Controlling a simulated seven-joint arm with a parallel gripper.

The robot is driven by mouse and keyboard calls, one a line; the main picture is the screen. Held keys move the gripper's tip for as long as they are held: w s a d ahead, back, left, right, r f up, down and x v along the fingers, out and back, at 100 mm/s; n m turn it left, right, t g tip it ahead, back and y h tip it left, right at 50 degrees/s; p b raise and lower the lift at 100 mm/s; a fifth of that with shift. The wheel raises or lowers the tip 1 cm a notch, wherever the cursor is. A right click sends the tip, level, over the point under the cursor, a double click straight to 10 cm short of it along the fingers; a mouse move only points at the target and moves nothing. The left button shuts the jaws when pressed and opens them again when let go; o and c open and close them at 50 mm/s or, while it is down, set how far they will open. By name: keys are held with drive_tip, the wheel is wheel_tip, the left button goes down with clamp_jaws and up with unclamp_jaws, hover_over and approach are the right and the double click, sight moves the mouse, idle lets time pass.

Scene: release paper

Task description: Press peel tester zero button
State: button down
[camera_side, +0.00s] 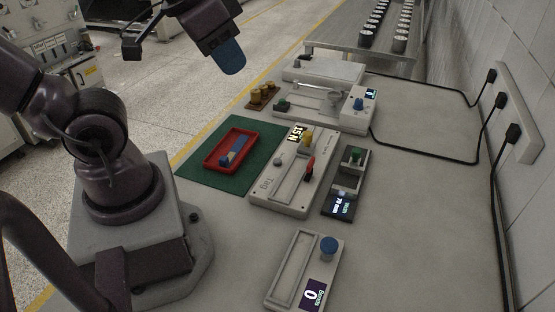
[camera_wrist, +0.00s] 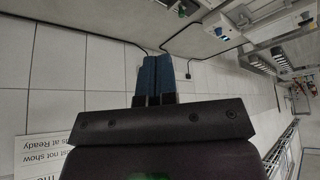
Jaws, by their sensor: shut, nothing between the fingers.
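My gripper (camera_side: 229,60) is shut and empty, its blue fingertips high above the floor beyond the bench's left edge, apart from every device. In the wrist view its blue fingers (camera_wrist: 157,78) lie together. A long grey device (camera_side: 262,196) in the middle of the bench carries a "15N" display, a yellow knob (camera_side: 307,137) and a red lever (camera_side: 309,168). A front grey device (camera_side: 282,265) has a blue button (camera_side: 328,246) and a display reading 0. A back device has a blue knob (camera_side: 358,104) and a small display. I cannot tell which one is the peel tester.
A small dark device (camera_side: 343,205) with a green button (camera_side: 355,154) stands right of the middle one. A red tray (camera_side: 209,158) lies on a green mat (camera_side: 195,171). Brass weights (camera_side: 263,92) stand behind. Black cables run to a wall socket strip (camera_side: 522,120). The right bench is clear.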

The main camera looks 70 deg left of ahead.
drive_tip(key=w+a+f+n+g+h, duration=0.1)
drive_tip(key=w+a+f+n+g, duration=0.1)
drive_tip(key=a+f+n+g, duration=0.3)
drive_tip(key=n+t+h, duration=0.5)
drive_tip(key=n+t, duration=0.2)
drive_tip(key=n, duration=0.7)
hover_over(276, 162)
drive_tip(key=shift+f, duration=7.5)
drive_tip(key=shift+a, duration=0.1)
drive_tip(key=shift+f, duration=0.1)
drive_tip(key=shift+f, duration=4.3)
drive_tip(key=shift+f, duration=0.4)
